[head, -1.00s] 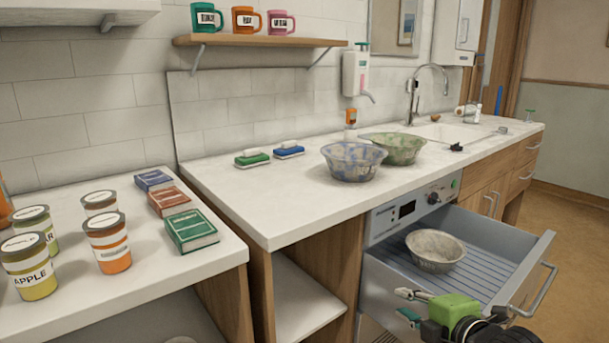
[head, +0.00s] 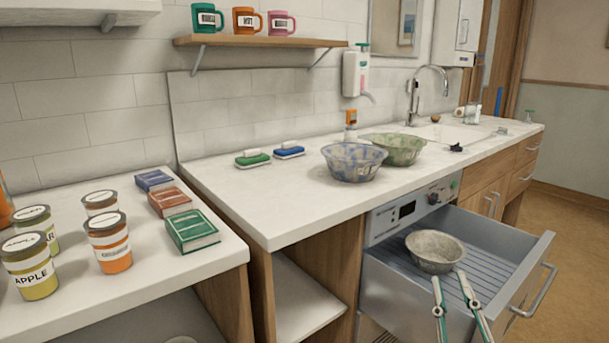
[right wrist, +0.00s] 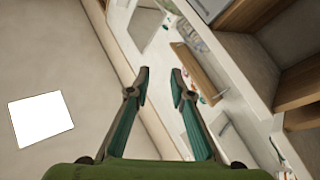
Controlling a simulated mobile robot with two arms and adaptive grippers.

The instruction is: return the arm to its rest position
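My right gripper (head: 448,276) shows at the lower right of the head view, in front of the open drawer (head: 397,301). Its two green-and-grey fingers point up the picture and stand apart, with nothing between them. The fingertips appear just below the grey bowl (head: 435,252) in the drawer; whether they touch it I cannot tell. In the right wrist view the same gripper (right wrist: 160,75) is also open and empty. My left gripper is in neither view.
The drawer stands pulled out, with its handle (head: 536,291) at the right. A blue-patterned bowl (head: 353,163) and a green bowl (head: 399,150) stand on the counter (head: 265,205) above. Books and labelled jars stand on the left worktop (head: 150,264). Open floor (head: 569,225) shows at the right.

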